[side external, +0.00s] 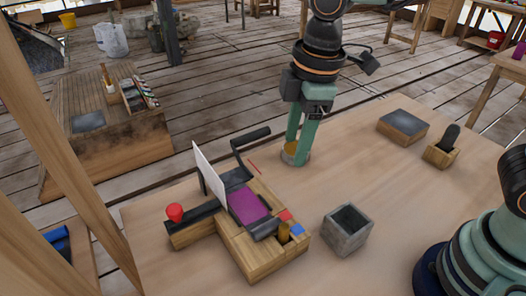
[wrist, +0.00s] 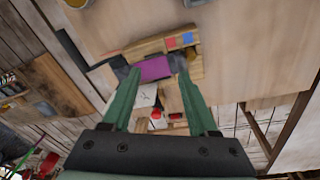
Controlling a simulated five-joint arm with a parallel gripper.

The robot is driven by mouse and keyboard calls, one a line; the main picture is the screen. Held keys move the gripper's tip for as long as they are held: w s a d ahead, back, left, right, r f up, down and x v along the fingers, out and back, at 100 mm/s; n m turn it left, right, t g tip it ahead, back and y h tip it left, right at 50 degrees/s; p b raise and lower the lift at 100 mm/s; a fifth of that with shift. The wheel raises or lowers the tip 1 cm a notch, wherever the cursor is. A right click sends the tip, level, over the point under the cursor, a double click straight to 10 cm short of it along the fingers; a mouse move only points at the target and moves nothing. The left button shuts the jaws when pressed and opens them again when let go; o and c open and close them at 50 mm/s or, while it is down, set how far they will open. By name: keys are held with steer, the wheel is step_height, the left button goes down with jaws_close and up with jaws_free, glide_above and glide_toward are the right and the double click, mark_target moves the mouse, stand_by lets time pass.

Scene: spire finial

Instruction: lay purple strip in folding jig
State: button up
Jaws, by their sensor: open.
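The purple strip (side external: 248,206) lies flat on the wooden folding jig (side external: 262,262), between dark parts of the jig. In the wrist view the purple strip (wrist: 155,68) shows between my fingertips in the picture, with the jig (wrist: 150,46) around it. My gripper (side external: 297,148) points down, open, behind and to the right of the jig in the side view, apart from the strip. Its two green fingers also show spread in the wrist view (wrist: 159,72), with no strip held. Whether the strip is fully seated in the jig is hard to tell.
The jig has a black lever (side external: 250,138), an upright white panel (side external: 210,174) and a red knob (side external: 175,212). A grey open box (side external: 348,231) stands right of it. A dark-topped block (side external: 402,127) lies farther back.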

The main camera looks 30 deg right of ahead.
steer(key=s+d+r+m+t, duration=0.1)
steer(key=d+m+t, duration=0.1)
steer(key=d+m, duration=0.4)
steer(key=s+d+r+m+t, duration=0.1)
steer(key=d+r+m+t, duration=0.1)
steer(key=d+m, duration=0.5)
steer(key=d, duration=0.5)
steer(key=shift+s+h, duration=0.3)
